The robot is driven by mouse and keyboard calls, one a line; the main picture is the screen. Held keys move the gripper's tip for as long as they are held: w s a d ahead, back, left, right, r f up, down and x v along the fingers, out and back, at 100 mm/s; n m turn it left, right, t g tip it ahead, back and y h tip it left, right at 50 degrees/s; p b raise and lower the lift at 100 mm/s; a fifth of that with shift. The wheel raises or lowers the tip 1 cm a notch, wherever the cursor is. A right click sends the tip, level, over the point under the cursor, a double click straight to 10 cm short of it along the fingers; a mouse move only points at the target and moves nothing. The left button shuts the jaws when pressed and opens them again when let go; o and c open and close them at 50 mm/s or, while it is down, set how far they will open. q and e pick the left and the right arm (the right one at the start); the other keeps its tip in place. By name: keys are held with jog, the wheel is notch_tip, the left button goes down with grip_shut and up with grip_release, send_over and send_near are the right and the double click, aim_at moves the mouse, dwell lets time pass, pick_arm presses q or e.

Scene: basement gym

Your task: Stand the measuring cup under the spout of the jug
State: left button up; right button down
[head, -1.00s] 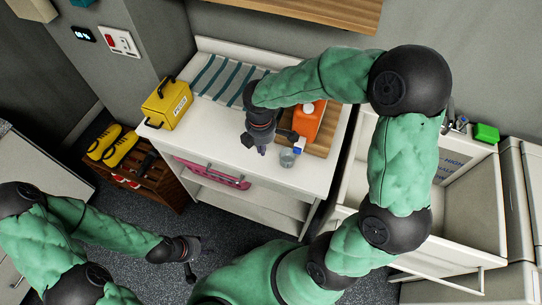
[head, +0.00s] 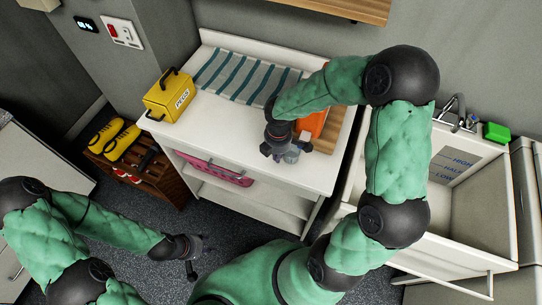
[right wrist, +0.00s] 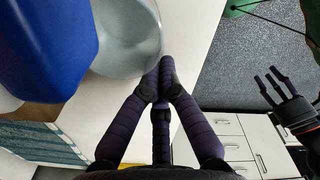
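The clear measuring cup (head: 292,156) stands on the white counter, partly hidden by my right gripper (head: 279,151). The orange jug (head: 313,122) is on a wooden board behind it, mostly covered by my right arm. In the right wrist view, the cup (right wrist: 128,38) is at the top, beside a large blue part (right wrist: 45,45), seemingly of the jug's spout. There, my right gripper's fingers (right wrist: 164,72) come together at the cup's edge with nothing between them. I cannot tell whether they touch it. My left gripper (head: 193,270) is open and empty, away from the counter.
A yellow pegs box (head: 170,96) stands at the counter's left end, and a striped cloth (head: 240,75) lies along the back. A sink (head: 455,215) is to the right. The front left of the counter (head: 215,130) is clear.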

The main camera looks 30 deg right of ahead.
jog(key=shift+d, duration=0.2)
jog(key=shift+s+d+p, duration=0.2)
jog(key=shift+d+p, duration=0.35)
jog(key=shift+d, duration=0.4)
jog(key=shift+a, duration=0.15)
